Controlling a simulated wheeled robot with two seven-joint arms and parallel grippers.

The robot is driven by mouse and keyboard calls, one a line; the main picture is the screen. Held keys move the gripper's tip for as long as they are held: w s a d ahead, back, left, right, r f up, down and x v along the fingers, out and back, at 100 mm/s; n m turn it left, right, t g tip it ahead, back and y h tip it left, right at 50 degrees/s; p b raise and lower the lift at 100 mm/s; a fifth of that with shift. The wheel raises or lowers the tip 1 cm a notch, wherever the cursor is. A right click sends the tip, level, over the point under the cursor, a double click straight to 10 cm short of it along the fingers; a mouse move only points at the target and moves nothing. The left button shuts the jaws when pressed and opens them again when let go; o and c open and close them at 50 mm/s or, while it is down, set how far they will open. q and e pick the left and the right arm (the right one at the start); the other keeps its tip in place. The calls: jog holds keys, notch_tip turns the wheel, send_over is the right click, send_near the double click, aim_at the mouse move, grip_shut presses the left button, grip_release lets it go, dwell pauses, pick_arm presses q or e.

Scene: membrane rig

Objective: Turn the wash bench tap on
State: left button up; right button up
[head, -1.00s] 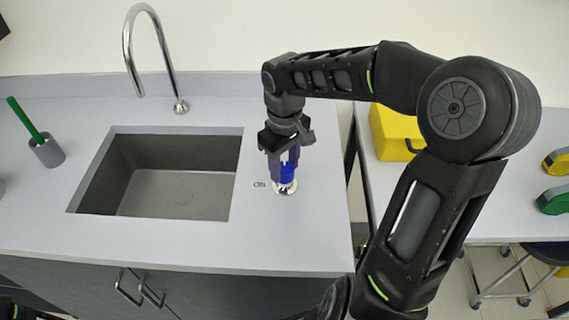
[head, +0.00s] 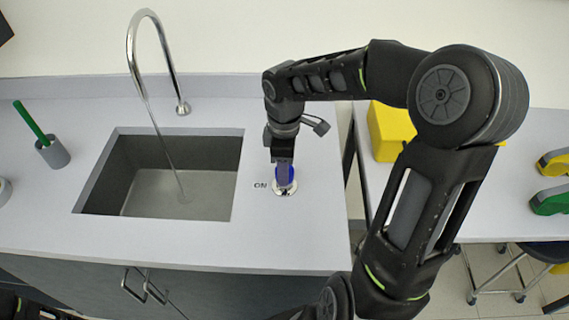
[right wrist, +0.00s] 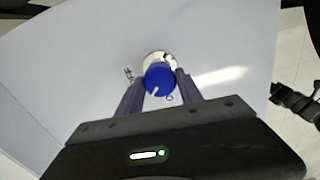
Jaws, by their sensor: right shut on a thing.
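The blue tap knob (head: 287,174) stands on a round pale base on the bench, right of the sink. My right gripper (head: 284,178) reaches down over it and is shut on it. In the right wrist view the blue knob (right wrist: 157,80), with a white mark, sits between the two fingers of my right gripper (right wrist: 158,84). An ON label (head: 261,185) is printed left of the knob. A thin stream of water (head: 162,145) runs from the curved metal spout (head: 133,55) into the sink (head: 125,160). My left gripper is out of view.
A grey cup with a green-handled brush (head: 53,153) stands left of the sink. A yellow box (head: 388,130) and yellow and green things (head: 551,200) are on the right-hand table. A gap separates the two tables. The bench front is clear.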

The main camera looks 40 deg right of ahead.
jog(key=shift+n, duration=0.4)
jog(key=o, duration=1.4)
jog(key=shift+r+b, duration=0.35)
jog(key=shift+r, duration=3.55)
